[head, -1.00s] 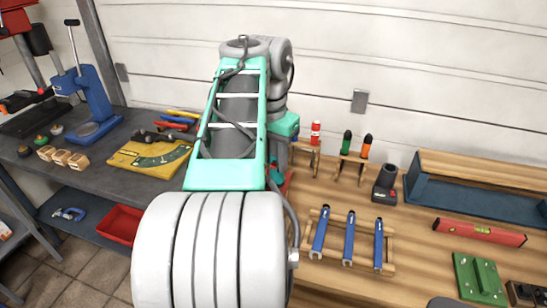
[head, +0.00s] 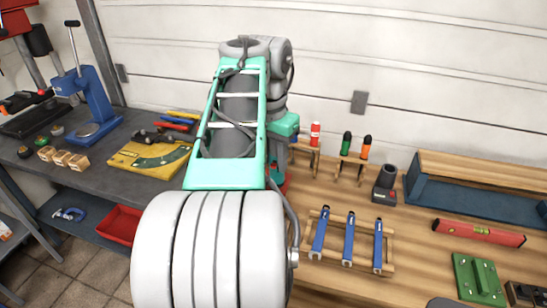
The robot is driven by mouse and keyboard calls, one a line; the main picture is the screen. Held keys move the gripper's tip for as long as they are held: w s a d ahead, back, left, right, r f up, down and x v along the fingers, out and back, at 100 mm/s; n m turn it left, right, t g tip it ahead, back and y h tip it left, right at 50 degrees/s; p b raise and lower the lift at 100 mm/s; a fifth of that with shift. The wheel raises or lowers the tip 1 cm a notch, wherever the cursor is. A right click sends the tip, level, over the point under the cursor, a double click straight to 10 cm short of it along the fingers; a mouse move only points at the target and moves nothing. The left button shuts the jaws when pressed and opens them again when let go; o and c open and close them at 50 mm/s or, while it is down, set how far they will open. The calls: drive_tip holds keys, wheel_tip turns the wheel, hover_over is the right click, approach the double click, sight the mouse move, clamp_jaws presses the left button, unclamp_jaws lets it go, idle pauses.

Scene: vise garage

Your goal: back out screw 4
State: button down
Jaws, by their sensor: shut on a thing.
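My arm fills the middle of the head view, and its lower end reaches down behind its own links to the wooden bench (head: 395,210). My gripper's fingers are hidden behind the arm, so what they hold does not show. Screw 4 cannot be made out. A red object (head: 284,182) shows only in part beside the arm; I cannot tell what it is. Drivers with red (head: 315,134), green (head: 346,143) and orange (head: 366,147) handles stand upright in wooden holders right of my arm.
Right of the arm stand a rack of blue-handled tools (head: 349,240), a dark cup-like device (head: 386,182), a blue tray (head: 470,202), a red level (head: 479,232) and a green block (head: 479,279). At left, a grey bench (head: 95,175) holds a blue press (head: 92,95) and a yellow plate (head: 148,158).

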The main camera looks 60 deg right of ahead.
drive_tip(key=shift+a+f, duration=0.1)
drive_tip(key=shift+f, duration=0.1)
wheel_tip(320, 180, up, 8)
drive_tip(key=p, duration=0.7)
drive_tip(key=shift+f, duration=0.3)
drive_tip(key=shift+w, duration=0.1)
